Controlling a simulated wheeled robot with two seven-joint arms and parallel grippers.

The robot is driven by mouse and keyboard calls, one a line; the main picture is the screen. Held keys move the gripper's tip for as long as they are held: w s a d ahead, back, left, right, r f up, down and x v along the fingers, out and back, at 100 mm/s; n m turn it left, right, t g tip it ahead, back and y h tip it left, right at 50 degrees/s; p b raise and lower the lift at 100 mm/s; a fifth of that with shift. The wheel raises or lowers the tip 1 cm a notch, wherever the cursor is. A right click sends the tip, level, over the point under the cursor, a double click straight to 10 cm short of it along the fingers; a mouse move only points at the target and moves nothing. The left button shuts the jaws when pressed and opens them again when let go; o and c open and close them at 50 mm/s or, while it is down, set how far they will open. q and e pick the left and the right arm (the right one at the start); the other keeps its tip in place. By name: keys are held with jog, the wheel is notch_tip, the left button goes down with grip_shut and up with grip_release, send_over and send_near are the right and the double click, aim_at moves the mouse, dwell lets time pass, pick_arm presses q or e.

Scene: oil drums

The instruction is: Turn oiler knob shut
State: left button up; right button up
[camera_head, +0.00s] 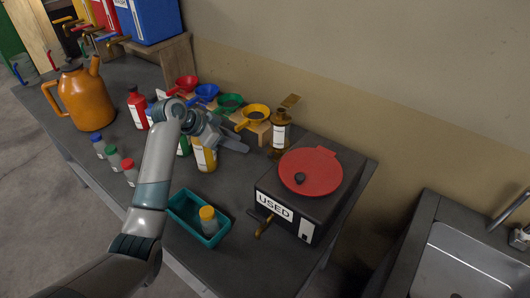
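My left gripper (236,141) is over the middle of the table, beside the yellow bottle (205,157) and in front of the yellow funnel. Its finger gap is too small to read, and I see nothing clearly held. Brass taps (119,40) with coloured handles stick out from the drums at the upper left; the blue drum (153,17) is nearest. I cannot tell which knob is the oiler's, or whether it is turned open. An orange oil can (83,98) with a spout stands on the table's left. My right gripper is not in view.
A black box labelled USED (290,213) with a red lid (311,171) and brass tap stands at right. A teal tray (184,208) holds a yellow-capped bottle (208,220). Coloured funnels (229,102) sit in a rack beside an amber bottle (279,133). Small bottles (114,158) stand at left.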

aim_at(269, 155)
pick_arm(q)
jog(key=p+x, duration=0.3)
jog(key=x, duration=0.9)
jog(key=shift+w+d+f, duration=0.2)
jog(key=shift+d, duration=0.1)
jog(key=shift+p+x, duration=0.35)
jog(key=shift+x, duration=0.5)
grip_shut()
